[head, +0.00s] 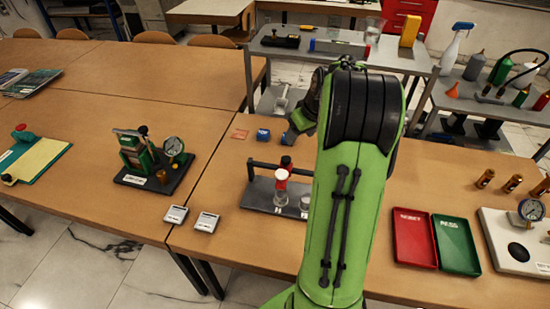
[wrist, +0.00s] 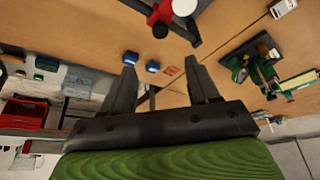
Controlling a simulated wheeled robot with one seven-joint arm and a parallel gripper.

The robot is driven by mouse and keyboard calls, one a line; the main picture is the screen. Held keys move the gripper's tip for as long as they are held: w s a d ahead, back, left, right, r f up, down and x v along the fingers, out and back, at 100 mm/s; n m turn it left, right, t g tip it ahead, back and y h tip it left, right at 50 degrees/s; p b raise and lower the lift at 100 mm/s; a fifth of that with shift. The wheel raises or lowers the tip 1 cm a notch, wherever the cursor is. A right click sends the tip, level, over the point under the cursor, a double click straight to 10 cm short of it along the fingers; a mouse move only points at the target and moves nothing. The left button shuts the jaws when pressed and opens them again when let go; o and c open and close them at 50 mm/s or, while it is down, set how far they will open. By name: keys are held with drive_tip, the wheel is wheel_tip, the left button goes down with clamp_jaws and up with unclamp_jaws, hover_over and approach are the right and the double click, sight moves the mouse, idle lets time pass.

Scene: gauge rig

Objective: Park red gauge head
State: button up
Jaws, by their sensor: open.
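In the head view my arm hides most of the gripper and the rig's right end.
A crossbar (head: 268,167) spans the rig's back. A red tray (head: 414,238) and green tray (head: 456,245) lie right. A green fixture with a dial (head: 150,160) stands left.

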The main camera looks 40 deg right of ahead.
sight(286, 159)
drive_tip(key=b+x, duration=0.2)
drive_tip(key=x, duration=1.3)
drive_tip(key=shift+w+a+f, duration=0.1)
drive_tip(key=shift+w+f, duration=0.1)
drive_tip(key=shift+f, duration=0.1)
clamp_jaws()
